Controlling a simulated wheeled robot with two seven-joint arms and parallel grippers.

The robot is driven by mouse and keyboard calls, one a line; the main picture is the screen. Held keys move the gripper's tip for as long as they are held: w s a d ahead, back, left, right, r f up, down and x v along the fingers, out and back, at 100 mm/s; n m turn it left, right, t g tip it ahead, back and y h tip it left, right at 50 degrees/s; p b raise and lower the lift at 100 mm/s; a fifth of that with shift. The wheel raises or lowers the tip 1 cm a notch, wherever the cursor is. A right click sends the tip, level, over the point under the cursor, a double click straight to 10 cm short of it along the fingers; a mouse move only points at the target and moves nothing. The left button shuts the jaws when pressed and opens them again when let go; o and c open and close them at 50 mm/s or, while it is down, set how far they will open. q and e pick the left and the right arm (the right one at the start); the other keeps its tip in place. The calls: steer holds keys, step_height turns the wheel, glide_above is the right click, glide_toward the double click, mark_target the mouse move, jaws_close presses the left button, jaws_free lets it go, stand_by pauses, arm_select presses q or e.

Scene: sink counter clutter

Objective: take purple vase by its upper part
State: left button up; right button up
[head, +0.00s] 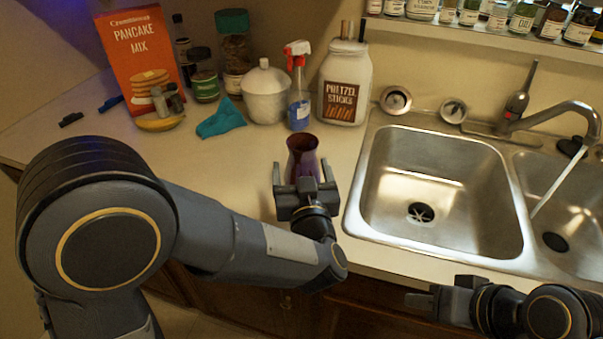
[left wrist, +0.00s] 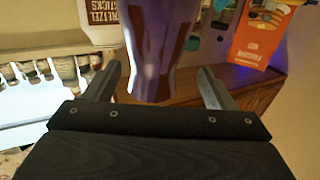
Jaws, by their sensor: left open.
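The purple vase (head: 302,157) stands upright on the counter in the head view, left of the sink, with its dark open mouth facing up. My left gripper (head: 304,172) is open at the vase, with one finger on each side of it in the head view; its lower part is hidden behind the gripper. In the left wrist view the vase (left wrist: 155,50) is large and lies beyond and between the two open fingers (left wrist: 160,88). I cannot tell whether they touch it. My right gripper (head: 432,298) is at the lower right, away from the vase; its jaw opening is unclear.
Behind the vase stand a spray bottle (head: 299,95), a white lidded jar (head: 266,92) and a pretzel sticks jar (head: 345,85). A teal cloth (head: 221,119) and a pancake mix box (head: 143,60) are further left. The sink (head: 440,185) is at right. Counter left of the vase is clear.

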arm_select(q)
steer(key=w, duration=0.3)
steer(key=w+p, duration=0.1)
steer(key=w, duration=0.2)
steer(key=shift+w+f, duration=0.2)
steer(key=shift+w, duration=0.05)
steer(key=c, duration=1.7)
